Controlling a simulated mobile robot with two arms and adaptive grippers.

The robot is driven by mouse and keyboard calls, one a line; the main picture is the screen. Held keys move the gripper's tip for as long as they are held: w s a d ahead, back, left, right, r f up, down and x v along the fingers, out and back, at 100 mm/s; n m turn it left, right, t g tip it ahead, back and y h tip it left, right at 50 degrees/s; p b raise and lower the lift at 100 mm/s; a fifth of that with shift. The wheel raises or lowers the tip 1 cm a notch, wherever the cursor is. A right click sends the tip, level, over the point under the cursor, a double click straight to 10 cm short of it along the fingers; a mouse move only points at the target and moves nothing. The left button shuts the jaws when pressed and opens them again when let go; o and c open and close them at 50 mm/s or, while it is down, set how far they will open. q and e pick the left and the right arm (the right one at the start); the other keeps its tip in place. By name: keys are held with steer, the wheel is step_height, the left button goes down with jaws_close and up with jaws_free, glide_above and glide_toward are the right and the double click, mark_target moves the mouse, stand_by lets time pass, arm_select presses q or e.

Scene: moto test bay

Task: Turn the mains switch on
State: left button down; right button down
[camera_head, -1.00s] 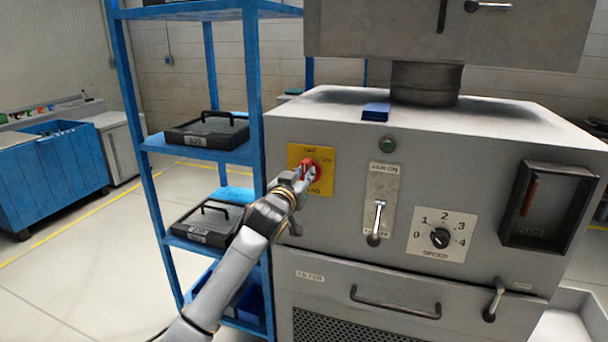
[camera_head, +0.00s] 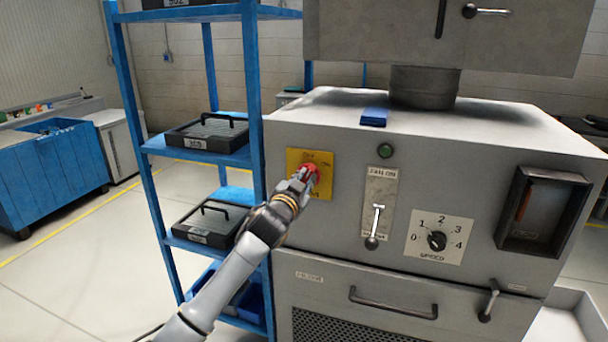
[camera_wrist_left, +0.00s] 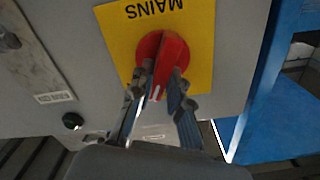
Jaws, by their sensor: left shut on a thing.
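The mains switch is a red rotary knob (camera_head: 311,172) on a yellow plate (camera_head: 325,188) at the upper left of the grey cabinet front. My left gripper (camera_head: 304,180) reaches it from the lower left and is shut on the knob. In the left wrist view the fingers (camera_wrist_left: 158,98) sit on either side of the knob's red grip (camera_wrist_left: 172,58). A white mark shows at the grip's near end. The word MAINS reads upside down there on the yellow plate (camera_wrist_left: 200,30). In the head view the gripper covers part of the plate's lettering. My right gripper is not in view.
Right of the plate are a green lamp (camera_head: 385,151), a fan lever (camera_head: 376,222) in its lower position and a speed dial (camera_head: 437,240). A blue shelf rack (camera_head: 257,100) with black cases stands close to the left of the cabinet. A drawer handle (camera_head: 392,303) juts out below.

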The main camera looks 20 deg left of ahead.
arm_select(q)
steer(key=m+p, duration=0.1)
steer(key=m, duration=0.2)
steer(key=shift+d+m, duration=0.15)
steer(key=shift+m, duration=0.25)
steer(key=m+p, duration=0.2)
steer(key=m, duration=0.1)
steer(key=shift+d+f+m, duration=0.1)
steer(key=shift+f+m, duration=0.05)
steer(key=shift+m, duration=0.15)
steer(key=shift+d+f+m+p, duration=0.1)
steer(key=shift+m+p, duration=0.15)
steer(key=shift+m, duration=0.6)
steer(key=shift+a+f+m+p, duration=0.15)
steer(key=shift+m+p, duration=0.15)
steer(key=shift+m, duration=0.6)
steer(key=shift+d+f+m+p, duration=0.15)
steer(key=shift+m+p, duration=0.1)
steer(key=shift+m, duration=0.6)
steer(key=c, duration=1.3)
jaws_free()
steer(key=shift+s, duration=0.1)
steer(key=s, duration=1.1)
steer(key=shift+s+a, duration=0.25)
steer(key=shift+s, duration=0.15)
